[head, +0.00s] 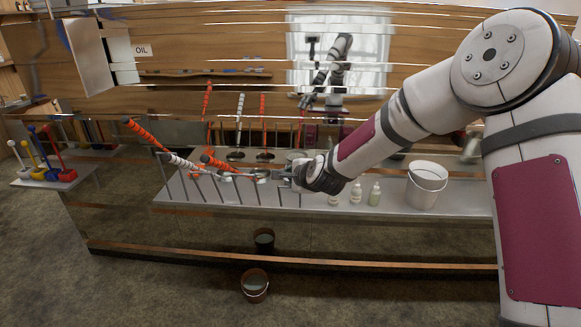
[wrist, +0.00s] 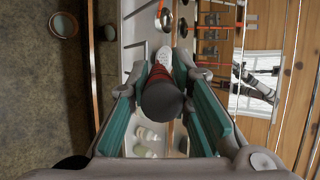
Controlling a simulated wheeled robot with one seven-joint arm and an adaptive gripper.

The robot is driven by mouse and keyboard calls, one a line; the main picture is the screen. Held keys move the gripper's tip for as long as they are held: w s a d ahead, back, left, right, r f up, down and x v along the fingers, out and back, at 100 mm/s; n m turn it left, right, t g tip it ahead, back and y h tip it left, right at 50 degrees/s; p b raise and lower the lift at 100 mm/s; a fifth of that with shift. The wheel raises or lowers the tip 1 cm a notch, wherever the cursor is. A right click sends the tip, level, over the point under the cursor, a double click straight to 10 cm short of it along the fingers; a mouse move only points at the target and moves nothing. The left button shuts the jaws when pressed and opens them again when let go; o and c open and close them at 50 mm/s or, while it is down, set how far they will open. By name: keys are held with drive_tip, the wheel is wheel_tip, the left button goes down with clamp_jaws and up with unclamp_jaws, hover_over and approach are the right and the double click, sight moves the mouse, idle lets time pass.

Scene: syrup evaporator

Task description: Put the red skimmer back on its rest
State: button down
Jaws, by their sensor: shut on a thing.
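My gripper (head: 292,174) is at the end of my outstretched arm, above the front part of the metal bench. In the wrist view its teal fingers (wrist: 168,65) are closed around a red handle (wrist: 160,72) with a dark round end toward the camera; I take it as the red skimmer. A pale, perforated disc (wrist: 163,56) shows just beyond it, perhaps the skimmer's head. The fingers and the dark end hide most of the handle. In the head view my gripper hides it, and I cannot tell it from the orange-red handles (head: 214,162) nearby. I cannot make out which support is its rest.
Several orange-red and white handles lean over the bench (head: 390,207) to the left of my gripper. Small bottles (head: 374,194) and a white bucket (head: 427,186) stand to the right. A dark bucket (head: 255,286) is on the floor. A stand (head: 50,182) with colored tools is far left.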

drive_tip(key=shift+f, duration=1.2)
idle(0.6)
drive_tip(key=c, duration=1.4)
unclamp_jaws()
drive_tip(key=shift+o, duration=0.2)
drive_tip(key=v, duration=1.2)
drive_tip(key=shift+a, duration=0.1)
